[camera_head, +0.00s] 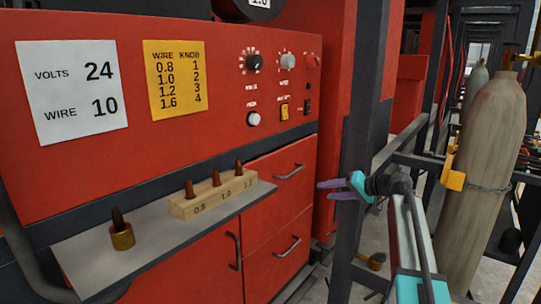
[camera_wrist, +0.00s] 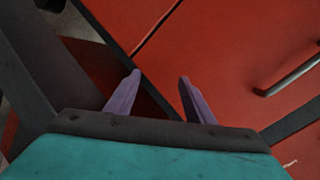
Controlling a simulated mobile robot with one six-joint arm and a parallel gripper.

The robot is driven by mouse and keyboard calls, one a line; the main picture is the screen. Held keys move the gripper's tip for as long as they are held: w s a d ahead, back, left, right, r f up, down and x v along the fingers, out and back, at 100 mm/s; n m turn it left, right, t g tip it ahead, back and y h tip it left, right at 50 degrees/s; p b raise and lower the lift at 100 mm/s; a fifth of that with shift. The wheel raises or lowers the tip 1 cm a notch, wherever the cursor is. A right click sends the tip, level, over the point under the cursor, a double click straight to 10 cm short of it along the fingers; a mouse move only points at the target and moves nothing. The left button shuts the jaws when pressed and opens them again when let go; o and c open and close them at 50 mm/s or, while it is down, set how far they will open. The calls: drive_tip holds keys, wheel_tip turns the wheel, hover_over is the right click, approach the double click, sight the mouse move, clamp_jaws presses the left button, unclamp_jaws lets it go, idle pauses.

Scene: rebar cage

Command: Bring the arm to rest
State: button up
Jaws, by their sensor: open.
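My gripper (camera_head: 333,190) is at the right of the head view, with two purple fingers pointing left toward the red cabinet. It is in front of a dark upright post. The wrist view shows the two fingers of my gripper (camera_wrist: 160,92) apart, with nothing between them. Behind the fingers are red cabinet faces (camera_wrist: 225,50) and a dark seam. My teal arm reaches up from the lower right of the head view. Whether the fingers touch the cabinet cannot be told, but they look clear of it.
A red welding machine (camera_head: 200,90) with knobs fills the left. A dark post (camera_head: 362,100) and a gas cylinder (camera_head: 485,150) stand at the right.

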drive_tip(key=s+a+f+g+h+p, duration=0.1)
drive_tip(key=s+a+f+g, duration=0.1)
drive_tip(key=s+f, duration=0.8)
drive_tip(key=s+a+f+m+g+h+p, duration=0.1)
drive_tip(key=s+a+f+g+h, duration=0.2)
drive_tip(key=f, duration=1.4)
drive_tip(key=s+a+f+g+p, duration=0.2)
drive_tip(key=s+f, duration=0.7)
drive_tip(key=f, duration=0.4)
drive_tip(key=s+d+f+g+h+p, duration=0.1)
drive_tip(key=s+f, duration=0.4)
drive_tip(key=s, duration=0.7)
drive_tip(key=s+f+n+g+h+p, duration=0.1)
drive_tip(key=s+f+g+h, duration=0.2)
drive_tip(key=s, duration=0.9)
drive_tip(key=s+d+f+g+h+p, duration=0.1)
drive_tip(key=s+f+g+h, duration=0.1)
drive_tip(key=s+f, duration=0.6)
drive_tip(key=s, duration=0.4)
drive_tip(key=shift+s+d+n+g, duration=0.3)
drive_tip(key=shift+s+n+g, duration=0.05)
drive_tip(key=shift+n+g, duration=0.05)
drive_tip(key=shift+c, duration=0.5)
drive_tip(key=c, duration=0.3)
drive_tip(key=shift+c, duration=0.3)
